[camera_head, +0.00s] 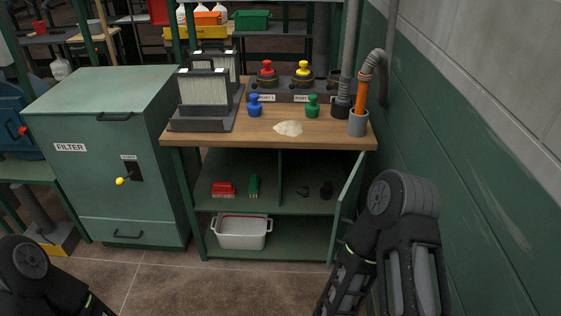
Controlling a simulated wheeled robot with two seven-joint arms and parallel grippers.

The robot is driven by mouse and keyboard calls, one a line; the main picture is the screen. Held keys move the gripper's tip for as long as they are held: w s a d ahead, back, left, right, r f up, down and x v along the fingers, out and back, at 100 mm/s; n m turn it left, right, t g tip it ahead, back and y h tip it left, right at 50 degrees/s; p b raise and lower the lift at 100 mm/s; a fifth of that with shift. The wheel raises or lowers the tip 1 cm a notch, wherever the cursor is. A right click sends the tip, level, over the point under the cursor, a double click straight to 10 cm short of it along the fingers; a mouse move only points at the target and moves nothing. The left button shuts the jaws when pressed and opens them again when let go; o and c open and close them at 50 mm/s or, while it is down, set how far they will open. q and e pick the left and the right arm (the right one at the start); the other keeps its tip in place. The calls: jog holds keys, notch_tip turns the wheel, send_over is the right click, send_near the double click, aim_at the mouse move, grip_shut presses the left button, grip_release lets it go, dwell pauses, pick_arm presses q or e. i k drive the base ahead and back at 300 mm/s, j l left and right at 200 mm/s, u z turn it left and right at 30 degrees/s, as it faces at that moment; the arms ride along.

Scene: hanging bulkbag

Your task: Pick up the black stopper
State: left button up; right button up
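A small black object (327,190), which looks like the black stopper, stands on the shelf inside the open cabinet under the workbench, in the right compartment near the open door. Another small dark item (302,192) lies to its left; its shape is hard to tell in the shade. My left arm shows at the bottom left corner and my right arm at the lower right, in front of the cabinet's right side. Neither gripper's fingertips are in view.
The open cabinet door (348,206) stands right of the shelf. A red brush (223,189) and a green item (254,186) lie in the left compartment; a white bin (242,232) is below. Blue (254,105) and green (312,106) stoppers stand on the benchtop (200,141). A green wall is close on the right.

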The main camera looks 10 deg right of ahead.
aim_at(326, 191)
jog(key=i+j+z, duration=0.15)
jog(key=i+j, duration=0.25)
jog(key=i+j+z, duration=0.15)
jog(key=i+j, duration=0.25)
jog(key=j, duration=0.15)
jog(key=i+j+z, duration=0.15)
jog(key=i+j, duration=0.2)
jog(key=j, duration=0.25)
jog(key=i, duration=0.2)
jog(key=i+l, duration=0.3)
jog(key=l+z, duration=0.05)
